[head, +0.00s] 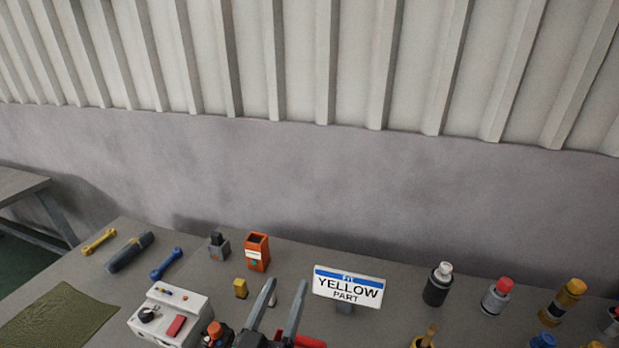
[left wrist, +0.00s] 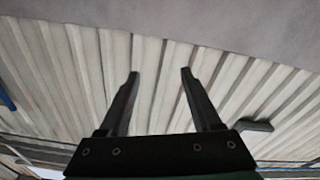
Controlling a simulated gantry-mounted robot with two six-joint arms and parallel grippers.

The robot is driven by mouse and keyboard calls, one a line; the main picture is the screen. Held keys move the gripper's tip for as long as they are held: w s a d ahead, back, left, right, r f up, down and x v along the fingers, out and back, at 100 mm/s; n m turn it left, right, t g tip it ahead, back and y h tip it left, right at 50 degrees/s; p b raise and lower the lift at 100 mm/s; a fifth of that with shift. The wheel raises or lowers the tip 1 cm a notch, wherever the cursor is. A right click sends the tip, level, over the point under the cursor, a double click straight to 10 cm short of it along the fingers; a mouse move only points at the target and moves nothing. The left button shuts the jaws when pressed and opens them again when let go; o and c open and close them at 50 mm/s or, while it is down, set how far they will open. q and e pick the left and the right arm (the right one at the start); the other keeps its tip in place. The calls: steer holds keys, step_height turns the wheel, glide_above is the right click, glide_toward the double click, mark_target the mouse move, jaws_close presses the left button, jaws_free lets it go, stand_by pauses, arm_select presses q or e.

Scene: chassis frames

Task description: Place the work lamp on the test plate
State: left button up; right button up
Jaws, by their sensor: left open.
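My left gripper (head: 287,284) is open and empty, its two fingers pointing up over the front middle of the bench. In the left wrist view its fingers (left wrist: 160,72) are apart with only the ribbed wall beyond. A dark grey, torch-shaped body (head: 129,251) lies at the back left of the bench; I cannot tell whether it is the work lamp. A pale box (head: 170,316) with a black knob and a red key stands left of my left gripper; I cannot tell whether the test plate is part of it. My right gripper is out of view.
A sign reading "FIT YELLOW PART" (head: 347,289) stands right of my left gripper. Several capped bottles stand at the right. A green mat (head: 52,312) lies at the left.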

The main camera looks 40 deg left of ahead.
arm_select(q)
steer(key=s+d+r+m+t+h, duration=0.1)
steer(key=d+r+m+t+h, duration=0.2)
steer(key=r, duration=0.8)
steer(key=s+d+r+m+t+h, duration=0.1)
steer(key=d+r+m+t+h, duration=0.2)
steer(key=r, duration=0.9)
steer(key=d+r+m+t+h, duration=0.3)
steer(key=r+t+h, duration=0.1)
steer(key=r, duration=0.7)
steer(key=shift+s+r+h, duration=0.2)
steer(key=shift+s+h, duration=0.2)
step_height(320, 180, up, 35)
steer(key=p, duration=3.5)
